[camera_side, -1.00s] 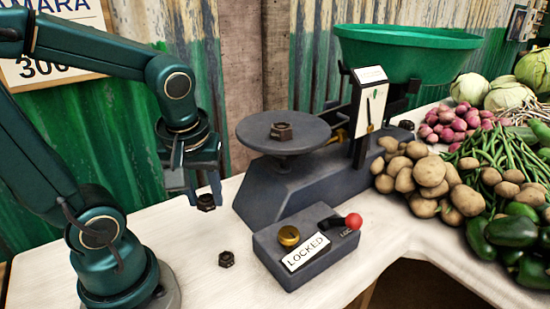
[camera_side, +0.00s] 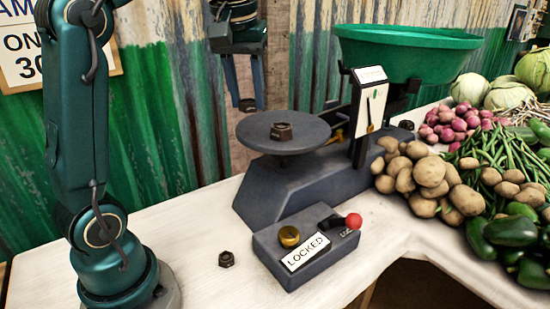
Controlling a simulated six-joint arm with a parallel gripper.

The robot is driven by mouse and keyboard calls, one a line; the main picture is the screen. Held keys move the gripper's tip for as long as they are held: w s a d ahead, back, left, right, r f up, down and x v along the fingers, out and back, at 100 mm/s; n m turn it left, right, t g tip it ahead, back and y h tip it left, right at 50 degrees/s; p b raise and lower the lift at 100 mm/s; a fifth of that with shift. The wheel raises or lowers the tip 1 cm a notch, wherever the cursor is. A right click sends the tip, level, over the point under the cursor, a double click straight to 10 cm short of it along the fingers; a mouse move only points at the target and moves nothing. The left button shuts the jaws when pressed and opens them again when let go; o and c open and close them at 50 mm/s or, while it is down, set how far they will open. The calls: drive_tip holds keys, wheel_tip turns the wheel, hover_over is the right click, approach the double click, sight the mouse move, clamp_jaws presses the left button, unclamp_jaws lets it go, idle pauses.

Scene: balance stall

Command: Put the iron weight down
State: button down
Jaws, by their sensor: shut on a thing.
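My gripper (camera_side: 247,102) hangs pointing down at the top of the view, up and to the left of the scale's round plate. It is shut on a small dark iron weight (camera_side: 247,105), held in the air between its fingertips. The grey balance scale (camera_side: 310,187) stands on the table. Its flat round plate (camera_side: 258,132) carries another dark weight (camera_side: 281,131). A third dark weight (camera_side: 227,259) lies on the white table in front, left of the control box. The held weight touches neither plate nor table.
A grey box (camera_side: 305,250) labelled LOCKED, with a brass knob and a red-ended lever (camera_side: 353,221), stands in front of the scale. A green pan (camera_side: 405,55) sits on the scale's far side. Potatoes (camera_side: 430,172) and other vegetables fill the right. The white tabletop (camera_side: 190,225) is clear at left.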

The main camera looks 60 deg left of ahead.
sight(259, 124)
drive_tip(key=shift+w+a+r+m, duration=0.15)
drive_tip(key=shift+w+a+m, duration=0.15)
drive_tip(key=shift+w+a, duration=0.4)
drive_tip(key=shift+w+a+r+m, duration=0.15)
drive_tip(key=shift+w+a+m, duration=0.25)
drive_tip(key=shift+w, duration=0.5)
drive_tip(key=shift+f, duration=2.45)
drive_tip(key=shift+f, duration=0.15)
drive_tip(key=shift+c, duration=2.4)
unclamp_jaws()
drive_tip(key=shift+a, duration=0.1)
